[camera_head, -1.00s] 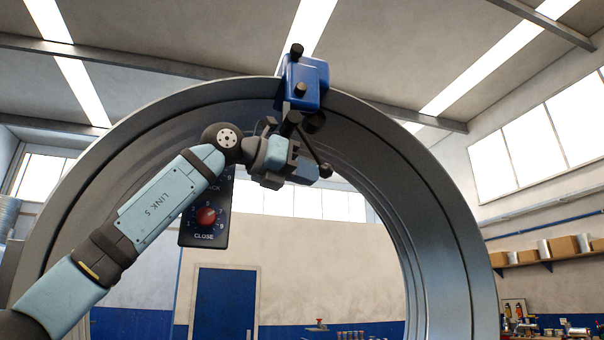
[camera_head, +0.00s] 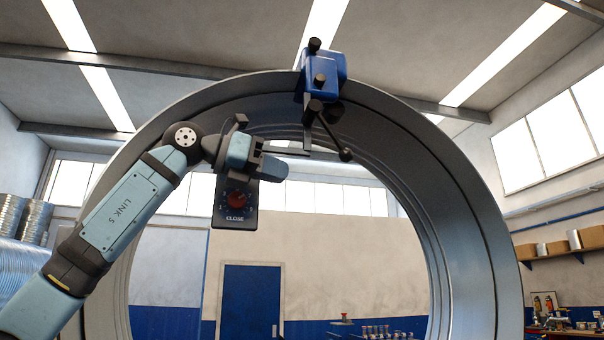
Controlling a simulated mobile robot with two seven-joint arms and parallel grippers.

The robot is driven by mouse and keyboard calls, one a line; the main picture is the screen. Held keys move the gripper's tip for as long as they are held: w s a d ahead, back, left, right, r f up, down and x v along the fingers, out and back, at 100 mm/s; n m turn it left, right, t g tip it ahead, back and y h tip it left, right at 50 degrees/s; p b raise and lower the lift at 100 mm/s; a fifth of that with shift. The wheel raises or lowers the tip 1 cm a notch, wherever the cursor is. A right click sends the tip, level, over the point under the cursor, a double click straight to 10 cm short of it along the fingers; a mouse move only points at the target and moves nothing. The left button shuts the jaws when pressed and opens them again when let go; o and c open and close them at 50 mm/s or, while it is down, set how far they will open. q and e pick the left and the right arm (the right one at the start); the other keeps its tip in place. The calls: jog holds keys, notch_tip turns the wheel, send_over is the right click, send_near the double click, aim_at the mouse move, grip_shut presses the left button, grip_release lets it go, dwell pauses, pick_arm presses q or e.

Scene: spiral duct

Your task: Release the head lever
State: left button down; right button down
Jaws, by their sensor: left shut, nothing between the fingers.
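The blue head (camera_head: 322,77) with black knobs is clamped on the top rim of the large grey duct ring (camera_head: 462,200). A dark lever (camera_head: 333,133) with a ball end hangs from its underside, slanting down to the right. My left gripper (camera_head: 306,152) is left of the lever and below the head. Its thin fingers point right and are shut, with nothing between them. The fingertips look close to the lever's left side, but apart from its ball end; depth is hard to tell. My right gripper is out of view.
A black control panel (camera_head: 234,216) with a red knob, marked CLOSE, hangs below my left gripper and is partly covered by it. A blue door (camera_head: 250,300), shelf (camera_head: 562,252) and metal coils (camera_head: 20,235) stand behind.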

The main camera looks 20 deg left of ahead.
pick_arm(q)
jog(key=shift+s+a, duration=0.5)
jog(key=shift+s, duration=0.4)
jog(key=shift+s, duration=0.15)
